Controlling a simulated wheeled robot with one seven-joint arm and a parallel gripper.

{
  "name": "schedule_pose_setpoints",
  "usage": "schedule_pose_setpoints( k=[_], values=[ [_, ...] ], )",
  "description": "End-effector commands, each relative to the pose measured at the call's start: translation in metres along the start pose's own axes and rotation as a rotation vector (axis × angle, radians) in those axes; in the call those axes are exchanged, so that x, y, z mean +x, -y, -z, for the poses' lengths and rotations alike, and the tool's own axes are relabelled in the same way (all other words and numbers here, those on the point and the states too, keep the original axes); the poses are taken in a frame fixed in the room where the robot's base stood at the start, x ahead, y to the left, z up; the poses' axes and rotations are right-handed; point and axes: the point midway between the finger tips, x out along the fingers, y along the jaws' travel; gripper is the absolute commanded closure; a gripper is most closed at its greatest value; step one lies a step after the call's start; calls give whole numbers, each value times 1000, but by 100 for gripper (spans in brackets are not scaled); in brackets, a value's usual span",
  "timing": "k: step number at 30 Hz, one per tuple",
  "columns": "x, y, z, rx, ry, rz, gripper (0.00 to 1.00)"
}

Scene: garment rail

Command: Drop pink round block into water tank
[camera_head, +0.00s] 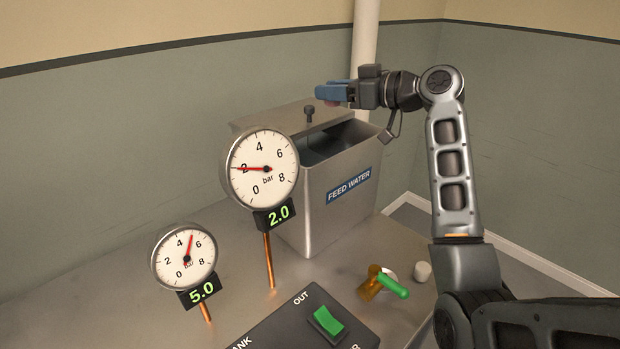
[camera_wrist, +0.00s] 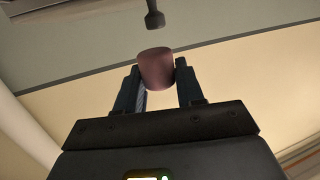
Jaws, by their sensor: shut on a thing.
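The pink round block (camera_wrist: 156,69) is held between the two blue fingers of my gripper (camera_wrist: 160,85) in the wrist view, where it looks dusky purple-pink. In the head view my gripper (camera_head: 326,93) is high, above and behind the water tank; the block is mostly hidden behind the fingers there. The water tank (camera_head: 340,207) is a grey metal box labelled FEED WATER. Its lid (camera_head: 280,115) sits toward the left and back, leaving a dark opening at the front right. The lid's dark knob (camera_head: 309,113) is just below and left of the fingers, and shows in the wrist view (camera_wrist: 154,18).
Two pressure gauges (camera_head: 264,168) (camera_head: 185,257) stand at the left front, reading 2.0 and 5.0. A switch box (camera_head: 310,325) is at the front. A white pipe (camera_head: 364,45) rises behind.

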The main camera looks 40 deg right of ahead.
Motion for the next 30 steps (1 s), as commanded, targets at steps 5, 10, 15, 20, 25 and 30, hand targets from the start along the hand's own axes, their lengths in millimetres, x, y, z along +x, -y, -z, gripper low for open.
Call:
schedule_pose_setpoints(
  k=[5,10,15,20,25,30],
  values=[
    [2,0,-14,-1,0,0,92],
    [2,0,-14,-1,0,0,92],
    [2,0,-14,-1,0,0,56],
    [2,0,-14,-1,0,-1,41],
    [2,0,-14,-1,0,-1,33],
    [1,0,-14,0,0,-1,33]
  ],
)
